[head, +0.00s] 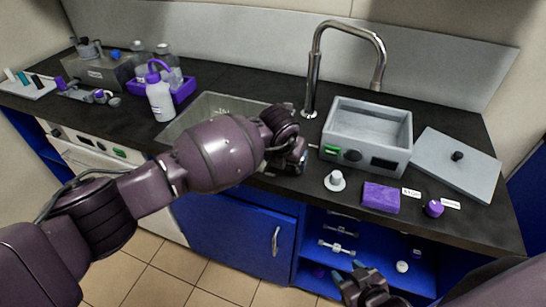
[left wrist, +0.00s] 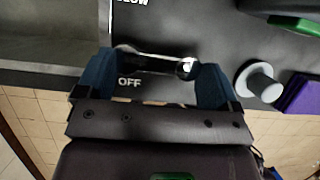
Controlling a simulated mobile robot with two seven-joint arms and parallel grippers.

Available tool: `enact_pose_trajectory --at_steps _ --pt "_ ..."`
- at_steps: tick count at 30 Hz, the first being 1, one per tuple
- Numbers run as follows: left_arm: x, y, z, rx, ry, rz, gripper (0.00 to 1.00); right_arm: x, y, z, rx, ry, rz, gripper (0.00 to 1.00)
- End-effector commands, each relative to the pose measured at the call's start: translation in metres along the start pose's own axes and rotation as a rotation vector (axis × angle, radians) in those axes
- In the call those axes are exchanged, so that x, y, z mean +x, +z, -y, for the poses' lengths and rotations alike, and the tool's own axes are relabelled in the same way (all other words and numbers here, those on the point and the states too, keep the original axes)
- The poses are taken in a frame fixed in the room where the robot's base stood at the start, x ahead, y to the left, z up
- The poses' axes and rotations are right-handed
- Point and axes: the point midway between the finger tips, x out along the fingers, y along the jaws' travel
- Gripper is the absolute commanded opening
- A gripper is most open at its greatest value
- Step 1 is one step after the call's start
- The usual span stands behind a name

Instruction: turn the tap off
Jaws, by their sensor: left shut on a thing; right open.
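The tap (head: 313,75) is a tall chrome gooseneck rising from the black counter behind the sink. In the left wrist view a shiny metal lever with a round knob (left wrist: 184,68) lies between the two blue fingers of my left gripper (left wrist: 157,80), which is shut on it. An OFF label (left wrist: 130,82) shows beside the lever, and a SLOW label (left wrist: 133,3) is farther up. In the head view my left gripper (head: 293,160) is at the counter's front, right of the sink, and hides the lever. My right gripper (head: 362,285) is low in front of the cabinet, open and empty.
The sink (head: 190,122) is partly behind my left arm. A grey water bath (head: 366,135) stands close right of my left gripper, with a grey lid (head: 460,163) beyond. A grey-white knobbed piece (head: 334,181) and a purple block (head: 381,197) lie near the front edge.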

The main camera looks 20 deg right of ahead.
Motion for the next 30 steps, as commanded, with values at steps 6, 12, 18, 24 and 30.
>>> enact_pose_trajectory --at_steps 6,12,18,24,30 --pt "0.000 0.002 0.004 -0.010 0.005 0.001 0.45 0.000 -0.001 0.002 0.009 0.001 -0.001 0.51" --pt "0.000 0.002 0.004 -0.011 0.006 0.001 0.45 0.001 -0.001 0.003 0.012 0.001 -0.002 0.51" --pt "0.000 0.002 0.004 -0.011 0.005 0.001 1.00 0.000 -0.001 0.002 0.010 0.001 -0.001 0.51" --pt "0.000 0.002 0.005 -0.010 0.004 0.000 1.00 0.000 0.000 0.001 0.005 0.001 -0.001 0.51" --pt "-0.015 0.003 0.004 -0.008 0.005 0.004 1.00 -0.002 -0.006 -0.001 0.000 0.002 -0.008 0.51"
